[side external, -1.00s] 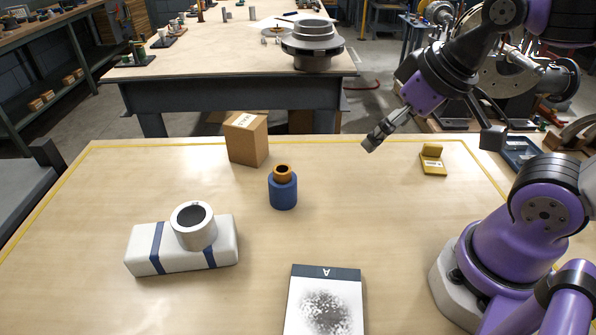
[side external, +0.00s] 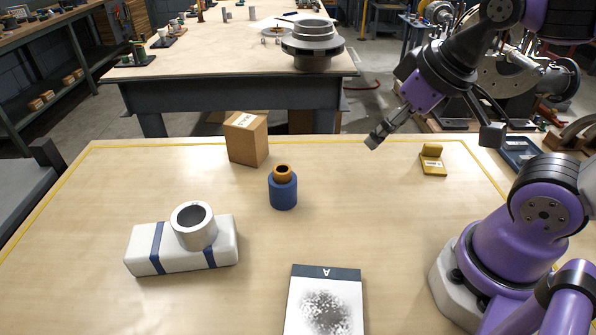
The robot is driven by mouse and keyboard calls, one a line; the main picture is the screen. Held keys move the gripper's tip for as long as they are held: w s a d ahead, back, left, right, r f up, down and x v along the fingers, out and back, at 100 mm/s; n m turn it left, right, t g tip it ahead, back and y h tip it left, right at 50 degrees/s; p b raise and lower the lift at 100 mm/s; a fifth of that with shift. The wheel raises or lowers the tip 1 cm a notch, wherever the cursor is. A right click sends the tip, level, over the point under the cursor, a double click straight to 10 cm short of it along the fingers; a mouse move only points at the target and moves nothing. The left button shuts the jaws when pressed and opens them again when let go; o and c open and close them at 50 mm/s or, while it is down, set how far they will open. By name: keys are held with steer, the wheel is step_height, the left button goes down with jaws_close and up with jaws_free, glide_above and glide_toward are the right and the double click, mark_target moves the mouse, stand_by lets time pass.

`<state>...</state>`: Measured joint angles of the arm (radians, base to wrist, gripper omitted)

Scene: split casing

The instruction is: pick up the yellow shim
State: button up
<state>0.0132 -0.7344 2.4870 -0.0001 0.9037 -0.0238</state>
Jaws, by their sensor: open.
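The yellow shim (side external: 433,161) lies at the back right of the wooden table. It shows as a small yellow piece with a flat, labelled front part and a raised block at its back. My gripper (side external: 433,138) is open and empty, its two fingers spread wide. It hangs in the air above the back right of the table, over the area of the yellow shim in the picture. I see no contact between them. The exact height of the gripper above the shim is hard to tell.
A cardboard box (side external: 247,139) and a blue cylinder with an orange ring (side external: 283,190) stand left of the gripper. A white block with blue bands (side external: 150,250) carries a grey-white ring (side external: 195,232). A speckled plate (side external: 324,300) lies at the front. The table between is clear.

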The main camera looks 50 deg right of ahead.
steer(key=w+d+n+g+h, duration=0.1)
steer(key=w+d+n+g, duration=0.15)
steer(key=d, duration=0.55)
steer(key=n+g+y, duration=0.1)
steer(key=n+g, duration=0.2)
steer(key=n, duration=0.2)
glide_above(434, 145)
steer(key=shift+m, duration=0.25)
steer(key=f, duration=1.1)
steer(key=shift+w+d, duration=0.2)
steer(key=f, duration=0.5)
steer(key=shift+s+a+f, duration=0.15)
steer(key=shift+a+f, duration=0.05)
steer(key=shift+f, duration=0.2)
jaws_close()
